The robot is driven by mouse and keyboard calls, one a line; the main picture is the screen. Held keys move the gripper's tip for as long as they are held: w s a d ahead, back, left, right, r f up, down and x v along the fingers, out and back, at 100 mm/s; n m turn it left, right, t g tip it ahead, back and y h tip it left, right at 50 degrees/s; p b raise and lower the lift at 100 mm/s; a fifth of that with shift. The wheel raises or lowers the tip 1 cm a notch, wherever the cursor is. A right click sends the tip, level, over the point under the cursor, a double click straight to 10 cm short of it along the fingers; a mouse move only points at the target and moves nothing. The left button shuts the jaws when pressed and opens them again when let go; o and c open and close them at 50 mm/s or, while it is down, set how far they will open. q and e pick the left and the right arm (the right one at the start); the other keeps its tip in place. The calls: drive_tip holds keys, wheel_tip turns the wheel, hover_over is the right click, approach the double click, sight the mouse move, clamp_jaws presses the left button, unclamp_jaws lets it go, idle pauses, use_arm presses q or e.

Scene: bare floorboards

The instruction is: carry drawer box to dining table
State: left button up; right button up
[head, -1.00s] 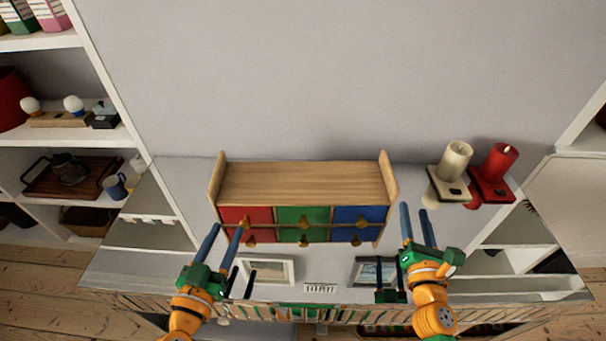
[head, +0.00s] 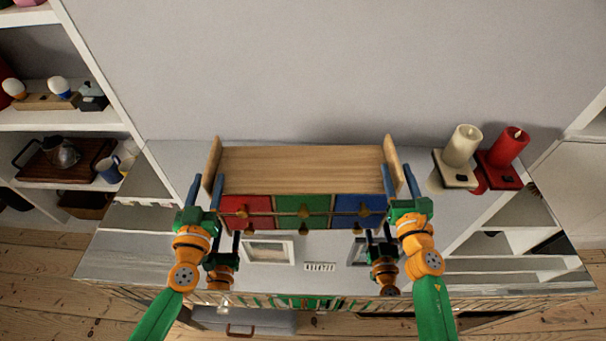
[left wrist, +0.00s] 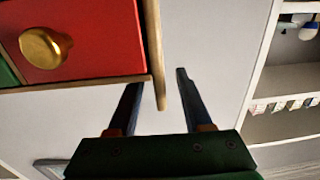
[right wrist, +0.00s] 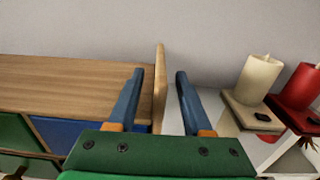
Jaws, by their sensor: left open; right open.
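The drawer box (head: 302,168) is wooden with red, green and blue drawer fronts and brass knobs. It stands upright on a shiny grey top (head: 140,240) against the wall. My left gripper (head: 205,188) is open at the box's left side panel; in the left wrist view the panel's edge (left wrist: 155,50) lies between the fingers. My right gripper (head: 398,182) is open at the right side panel; in the right wrist view that panel (right wrist: 160,85) stands between the fingers. Neither gripper is closed on the box. No dining table can be made out.
A cream candle (head: 463,146) and a red candle (head: 509,147) stand on holders right of the box, near my right gripper. White shelves (head: 60,120) with a tray, mug and other items stand at the left. The shiny top mirrors my arms and the box.

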sight(213, 163)
use_arm(q)
drive_tip(key=w, duration=0.6)
drive_tip(key=shift+w+a, duration=0.1)
drive_tip(key=shift+w, duration=0.15)
use_arm(e)
drive_tip(key=w, duration=0.3)
drive_tip(key=shift+w+a, duration=0.1)
drive_tip(key=shift+w, duration=0.3)
use_arm(q)
drive_tip(key=shift+c, duration=0.2)
use_arm(e)
drive_tip(key=shift+c, duration=0.2)
use_arm(q)
drive_tip(key=shift+s, duration=0.1)
clamp_jaws()
use_arm(e)
drive_tip(key=shift+s, duration=0.1)
clamp_jaws()
use_arm(q)
drive_tip(key=shift+r, duration=0.1)
use_arm(e)
drive_tip(key=shift+r, duration=0.15)
